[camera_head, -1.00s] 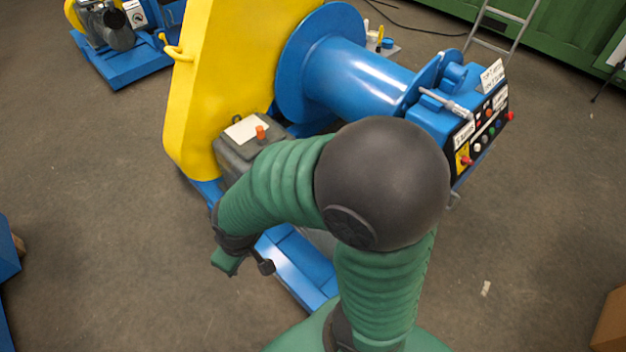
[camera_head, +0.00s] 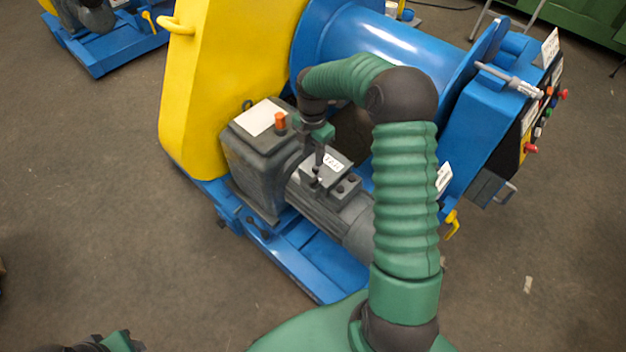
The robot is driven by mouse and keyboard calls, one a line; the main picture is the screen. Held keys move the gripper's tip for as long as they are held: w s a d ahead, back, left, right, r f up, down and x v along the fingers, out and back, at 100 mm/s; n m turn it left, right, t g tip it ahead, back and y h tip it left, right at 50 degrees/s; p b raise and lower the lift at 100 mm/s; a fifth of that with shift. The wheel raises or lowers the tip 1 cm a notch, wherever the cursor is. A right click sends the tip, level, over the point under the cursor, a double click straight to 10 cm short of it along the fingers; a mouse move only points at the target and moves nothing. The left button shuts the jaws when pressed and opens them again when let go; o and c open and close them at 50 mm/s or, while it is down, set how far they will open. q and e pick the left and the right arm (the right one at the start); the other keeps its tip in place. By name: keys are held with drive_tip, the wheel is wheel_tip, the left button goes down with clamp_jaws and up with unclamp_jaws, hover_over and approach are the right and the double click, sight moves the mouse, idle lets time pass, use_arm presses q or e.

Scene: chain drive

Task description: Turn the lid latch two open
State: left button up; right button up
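A grey terminal box (camera_head: 329,167) with a white label sits on top of the grey motor (camera_head: 352,222). Small dark pieces (camera_head: 343,189) show at the box's near edge; I cannot tell which is lid latch two or how it is turned. My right gripper (camera_head: 318,172) points down at the box's left part, and partly hides it. Its fingers are small and dark, and I cannot tell whether they touch the box or how far apart they are. My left arm shows only as a dark and green piece at the bottom left; its gripper cannot be made out.
A grey gearbox (camera_head: 250,165) with an orange cap stands left of the motor. Behind are a tall yellow guard (camera_head: 215,85) and a blue drum (camera_head: 390,50). A blue control box (camera_head: 490,110) with a projecting handle stands right.

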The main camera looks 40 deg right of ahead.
sight(314, 180)
drive_tip(key=f, duration=0.4)
drive_tip(key=f+b, duration=0.1)
drive_tip(key=f, duration=0.2)
drive_tip(key=f+b, duration=0.1)
drive_tip(key=f, duration=0.3)
drive_tip(key=shift+d+f, duration=0.3)
drive_tip(key=shift+f, duration=0.05)
drive_tip(key=shift+a, duration=0.25)
drive_tip(key=shift+c, duration=0.3)
drive_tip(key=shift+d, duration=0.15)
clamp_jaws()
